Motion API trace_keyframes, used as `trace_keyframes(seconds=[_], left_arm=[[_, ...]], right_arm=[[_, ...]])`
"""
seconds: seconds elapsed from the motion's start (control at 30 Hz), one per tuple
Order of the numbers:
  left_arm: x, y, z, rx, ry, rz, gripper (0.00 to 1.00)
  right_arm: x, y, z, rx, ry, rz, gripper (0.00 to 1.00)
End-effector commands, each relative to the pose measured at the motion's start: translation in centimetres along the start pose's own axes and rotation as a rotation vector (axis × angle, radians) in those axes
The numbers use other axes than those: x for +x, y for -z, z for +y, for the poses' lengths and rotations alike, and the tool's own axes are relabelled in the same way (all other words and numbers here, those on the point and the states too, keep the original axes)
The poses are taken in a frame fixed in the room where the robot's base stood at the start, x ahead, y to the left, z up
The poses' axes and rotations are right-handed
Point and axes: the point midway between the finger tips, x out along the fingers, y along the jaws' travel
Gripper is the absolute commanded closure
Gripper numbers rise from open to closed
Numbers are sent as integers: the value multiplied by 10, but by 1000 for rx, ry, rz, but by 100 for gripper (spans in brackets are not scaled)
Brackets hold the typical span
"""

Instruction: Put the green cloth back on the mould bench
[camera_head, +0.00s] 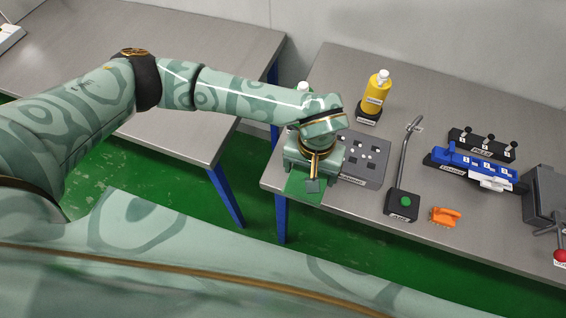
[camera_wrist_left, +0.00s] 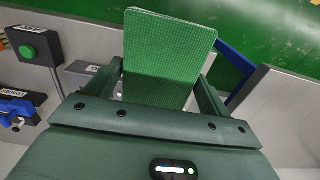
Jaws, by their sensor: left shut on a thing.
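The green cloth (camera_head: 303,190) is a flat rectangle, gripped near one end by my left gripper (camera_head: 312,172). In the left wrist view the cloth (camera_wrist_left: 168,50) sticks out stiffly between the two fingers of the left gripper (camera_wrist_left: 165,88). In the head view it is at the front left corner of the right-hand bench (camera_head: 335,218). I cannot tell whether it touches the bench top or is above it. The gripper hides part of the cloth and that corner. My right gripper is not in view.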

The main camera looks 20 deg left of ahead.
Motion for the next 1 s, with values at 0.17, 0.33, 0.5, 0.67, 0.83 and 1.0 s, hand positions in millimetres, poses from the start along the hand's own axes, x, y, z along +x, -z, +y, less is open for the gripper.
trace_keyframes(seconds=[0.17, 0.33, 0.5, 0.67, 0.83, 1.0], left_arm=[[31, 25, -38, -5, 0, -5, 40], [56, 37, -56, -1, 0, -2, 40], [66, 42, -62, 1, -1, 0, 40], [87, 45, -69, -2, -1, -5, 40], [105, 47, -69, 1, -1, 0, 40], [105, 47, -69, 1, -1, 1, 40]], right_arm=[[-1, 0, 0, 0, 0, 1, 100], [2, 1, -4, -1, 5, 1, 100], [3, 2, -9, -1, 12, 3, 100], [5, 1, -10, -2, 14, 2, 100], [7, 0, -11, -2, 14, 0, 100], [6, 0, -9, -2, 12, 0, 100]])
